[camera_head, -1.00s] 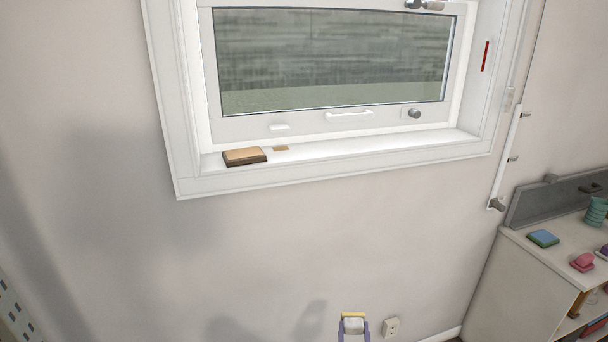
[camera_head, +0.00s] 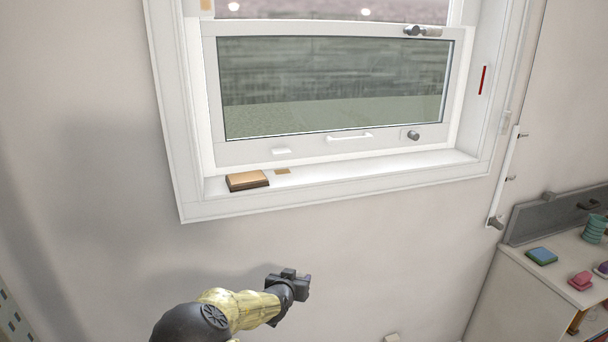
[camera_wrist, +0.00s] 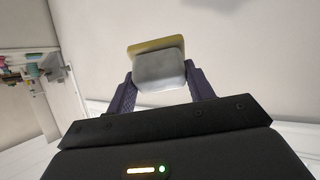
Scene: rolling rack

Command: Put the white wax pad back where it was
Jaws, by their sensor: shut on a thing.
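The white wax pad (camera_wrist: 160,70) is a pale grey-white block with a yellow layer along its far side. In the wrist view it sits between the two purple fingers of my gripper (camera_wrist: 160,84), which is shut on it. In the head view my gripper (camera_head: 298,283) is in front of the wall, below the window sill. The pad is mostly hidden there behind the dark gripper body.
A tan and dark brown block (camera_head: 247,181) and a small tan piece (camera_head: 283,171) lie on the white window sill (camera_head: 380,174). At right, a cabinet (camera_head: 510,280) holds a blue-green pad (camera_head: 541,256), a pink item (camera_head: 581,281) and a teal stack (camera_head: 594,229).

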